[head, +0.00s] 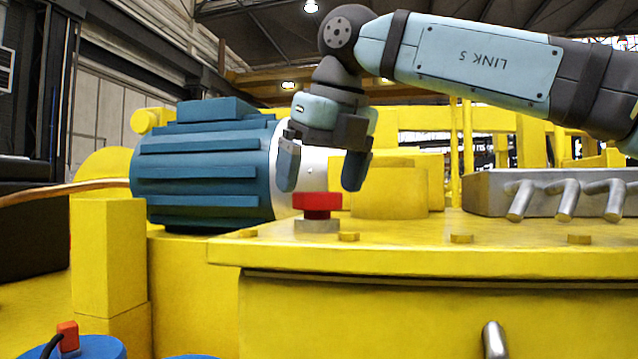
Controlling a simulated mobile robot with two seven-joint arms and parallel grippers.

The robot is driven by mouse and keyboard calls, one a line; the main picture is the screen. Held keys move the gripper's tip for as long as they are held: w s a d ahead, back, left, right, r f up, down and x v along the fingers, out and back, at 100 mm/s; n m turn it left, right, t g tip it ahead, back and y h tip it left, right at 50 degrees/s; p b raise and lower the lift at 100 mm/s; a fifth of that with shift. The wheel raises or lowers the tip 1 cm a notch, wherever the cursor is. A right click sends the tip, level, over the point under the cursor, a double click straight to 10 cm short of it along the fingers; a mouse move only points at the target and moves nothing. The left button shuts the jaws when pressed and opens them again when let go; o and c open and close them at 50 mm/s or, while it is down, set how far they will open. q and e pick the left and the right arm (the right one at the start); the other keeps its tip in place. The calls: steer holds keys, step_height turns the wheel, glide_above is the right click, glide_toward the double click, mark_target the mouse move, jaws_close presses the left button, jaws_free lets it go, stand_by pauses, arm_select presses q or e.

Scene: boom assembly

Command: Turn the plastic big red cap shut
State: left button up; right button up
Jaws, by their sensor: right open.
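The red cap (317,204) sits upright on a short grey neck (317,226) on top of the yellow housing. My right gripper (324,180) points down just above and around the cap, with one finger to its left and one to its right. Its fingers are spread apart, with no contact on the cap visible. Whether the cap is fully turned down cannot be told. My left gripper is not in view.
A blue ribbed motor (205,170) stands close to the left and behind the cap. Yellow bolts (348,237) dot the yellow housing top (420,255). A grey block with several angled levers (567,202) is at the right.

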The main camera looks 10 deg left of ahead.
steer(key=shift+w+a+f, duration=0.1)
steer(key=shift+a+f, duration=0.15)
steer(key=shift+f, duration=0.4)
steer(key=shift+w+f, duration=0.15)
steer(key=shift+f, duration=0.05)
steer(key=shift+c, duration=0.2)
steer(key=c, duration=0.9)
